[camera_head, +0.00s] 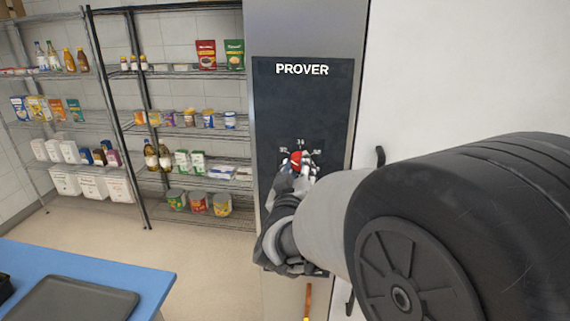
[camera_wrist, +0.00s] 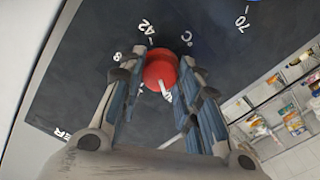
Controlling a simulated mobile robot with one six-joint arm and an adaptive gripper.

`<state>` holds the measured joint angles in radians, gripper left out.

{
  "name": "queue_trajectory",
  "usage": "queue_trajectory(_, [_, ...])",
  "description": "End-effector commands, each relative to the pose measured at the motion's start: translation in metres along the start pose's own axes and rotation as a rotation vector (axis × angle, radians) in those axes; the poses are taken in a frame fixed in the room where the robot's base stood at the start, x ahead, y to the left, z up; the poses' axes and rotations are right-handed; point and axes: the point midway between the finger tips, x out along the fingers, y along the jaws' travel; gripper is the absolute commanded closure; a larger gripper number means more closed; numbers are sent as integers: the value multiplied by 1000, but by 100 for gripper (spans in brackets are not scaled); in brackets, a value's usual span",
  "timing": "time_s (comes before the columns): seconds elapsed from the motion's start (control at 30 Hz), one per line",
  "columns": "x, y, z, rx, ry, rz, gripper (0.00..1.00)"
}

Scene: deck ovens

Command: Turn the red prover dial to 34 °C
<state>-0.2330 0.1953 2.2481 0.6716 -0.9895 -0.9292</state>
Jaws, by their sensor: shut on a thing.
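The red dial (camera_head: 296,157) sits on the dark panel (camera_head: 302,100) of the cabinet marked PROVER. In the wrist view the red dial (camera_wrist: 160,66) is between the two fingers of my gripper (camera_wrist: 163,82). My gripper (camera_head: 297,168) is shut on it, with a finger on each side. A white pointer mark shows on the dial's lower side in the wrist view. Printed there around it are 42, °C and a partly hidden number ending in 8. A small number shows above the dial in the head view, too small to read surely. My fingers hide part of the scale.
A black handle (camera_head: 380,157) is right of the panel. Stocked wire shelves (camera_head: 190,105) stand left. A blue table (camera_head: 155,274) with a dark tray (camera_head: 75,302) is at lower left.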

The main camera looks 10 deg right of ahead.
Motion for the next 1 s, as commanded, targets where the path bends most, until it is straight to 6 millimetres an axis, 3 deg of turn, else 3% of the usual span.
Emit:
queue_trajectory(0.37, [0, -1, 2, 165, 3, 2, 93])
queue_trajectory(1.0, [0, -2, 2, 746, 3, 1, 93])
